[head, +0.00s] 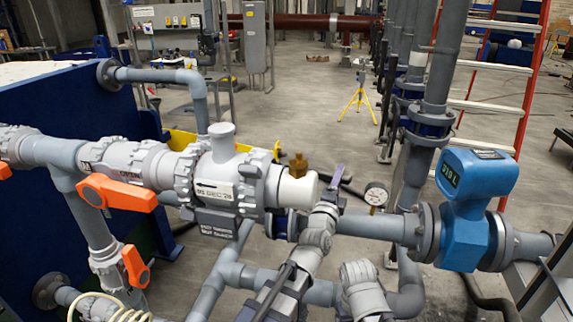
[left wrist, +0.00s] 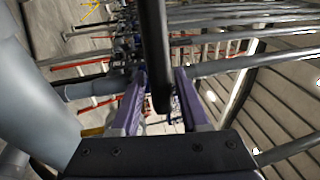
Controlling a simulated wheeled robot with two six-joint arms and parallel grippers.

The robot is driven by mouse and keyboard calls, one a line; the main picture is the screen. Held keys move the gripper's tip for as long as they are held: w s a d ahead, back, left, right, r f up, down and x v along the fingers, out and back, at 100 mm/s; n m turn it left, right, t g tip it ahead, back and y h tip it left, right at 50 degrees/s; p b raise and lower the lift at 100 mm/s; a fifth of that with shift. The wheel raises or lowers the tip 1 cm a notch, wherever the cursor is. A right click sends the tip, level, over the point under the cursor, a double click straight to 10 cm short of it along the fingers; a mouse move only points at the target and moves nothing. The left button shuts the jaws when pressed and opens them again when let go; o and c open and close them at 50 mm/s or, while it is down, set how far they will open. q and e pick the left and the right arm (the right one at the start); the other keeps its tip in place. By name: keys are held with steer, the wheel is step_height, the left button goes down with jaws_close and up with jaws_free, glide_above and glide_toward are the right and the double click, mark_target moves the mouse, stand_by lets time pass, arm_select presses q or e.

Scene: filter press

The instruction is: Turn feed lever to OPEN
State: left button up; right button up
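My left gripper (head: 336,183), with purple fingers, is beside the grey pipework right of the white valve end in the head view. A black bar (head: 352,188) runs past the fingers there. In the left wrist view the gripper (left wrist: 160,76) has its fingers apart, with a dark bar (left wrist: 155,40) between them; a gap shows on its right side. I cannot tell whether the bar touches the left finger. A large orange lever (head: 117,193) lies along the left pipe, and a smaller orange lever (head: 134,265) hangs below it. No OPEN marking is readable. My right gripper is not seen.
A brass fitting (head: 298,166) sits on the white valve end. Pipes crowd the foreground. A red ladder (head: 505,75) and yellow tripod (head: 360,95) stand behind on open floor.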

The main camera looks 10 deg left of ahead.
arm_select(q)
steer(key=c, duration=0.6)
steer(key=shift+w, duration=0.2)
steer(key=shift+f+x, duration=0.2)
steer(key=shift+x, duration=0.85)
steer(key=shift+c, duration=0.2)
steer(key=shift+w, duration=1.5)
steer(key=o, duration=0.7)
steer(key=shift+o, duration=1.4)
steer(key=shift+w+f, duration=0.1)
steer(key=shift+w, duration=0.05)
steer(key=shift+o, duration=1)
